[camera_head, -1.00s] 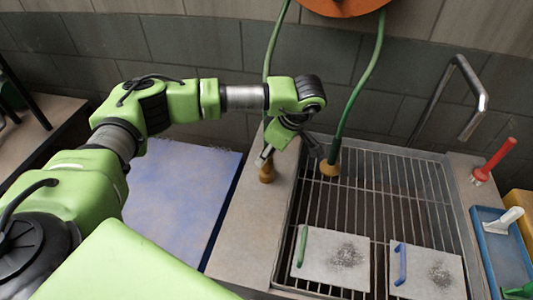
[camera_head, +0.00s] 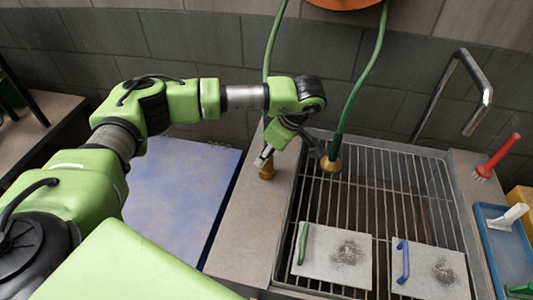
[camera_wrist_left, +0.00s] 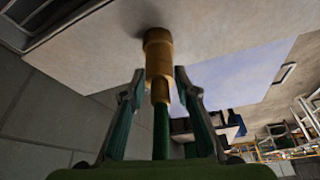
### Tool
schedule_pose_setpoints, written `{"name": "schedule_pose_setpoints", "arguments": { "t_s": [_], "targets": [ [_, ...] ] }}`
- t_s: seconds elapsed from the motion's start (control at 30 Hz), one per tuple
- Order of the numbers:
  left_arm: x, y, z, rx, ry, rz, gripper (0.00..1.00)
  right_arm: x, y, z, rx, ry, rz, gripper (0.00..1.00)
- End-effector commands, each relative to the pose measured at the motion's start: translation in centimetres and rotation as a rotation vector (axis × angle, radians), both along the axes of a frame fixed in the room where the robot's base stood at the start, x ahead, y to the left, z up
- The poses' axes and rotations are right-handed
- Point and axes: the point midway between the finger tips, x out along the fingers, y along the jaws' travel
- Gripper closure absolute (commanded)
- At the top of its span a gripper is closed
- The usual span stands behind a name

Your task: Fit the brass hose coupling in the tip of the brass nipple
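A brass fitting (camera_head: 266,170) stands upright on the pale counter strip left of the sink. In the left wrist view its wide part (camera_wrist_left: 158,50), which looks like the nipple, meets the counter. A narrower brass part (camera_wrist_left: 160,91), which looks like the hose coupling, lines up with it, with a green hose behind. I cannot tell how deeply they are joined. My left gripper (camera_wrist_left: 160,82) is open, its fingers on both sides of the brass with small gaps. In the head view the left gripper (camera_head: 264,156) is at the fitting's top. My right gripper is not in view.
Another green hose (camera_head: 362,75) ends in a brass fitting (camera_head: 331,164) over the sink grate (camera_head: 385,190), close to my gripper. Two handled plates lie on the grate. A blue mat (camera_head: 180,190) is at left, a blue tray (camera_head: 505,245) at right.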

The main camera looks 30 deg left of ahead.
Motion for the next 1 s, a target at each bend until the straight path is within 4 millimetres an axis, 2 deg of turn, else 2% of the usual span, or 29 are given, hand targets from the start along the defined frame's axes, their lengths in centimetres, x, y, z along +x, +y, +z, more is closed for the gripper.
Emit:
{"name": "schedule_pose_setpoints", "arguments": {
  "t_s": [0.47, 0.57, 0.8, 1.0],
  "targets": [
    [0.0, -0.2, 0.5, 0.000, -0.001, 0.000, 0.54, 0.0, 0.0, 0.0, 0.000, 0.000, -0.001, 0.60],
    [0.1, -0.8, 1.8, -0.002, -0.003, -0.002, 0.54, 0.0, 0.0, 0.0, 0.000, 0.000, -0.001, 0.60],
    [0.0, -2.8, 6.5, -0.001, -0.004, -0.003, 0.54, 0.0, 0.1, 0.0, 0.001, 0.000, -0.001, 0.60],
    [-0.2, -4.0, 9.7, 0.000, -0.004, -0.002, 0.54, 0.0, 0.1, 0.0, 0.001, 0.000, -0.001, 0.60]
  ]
}}
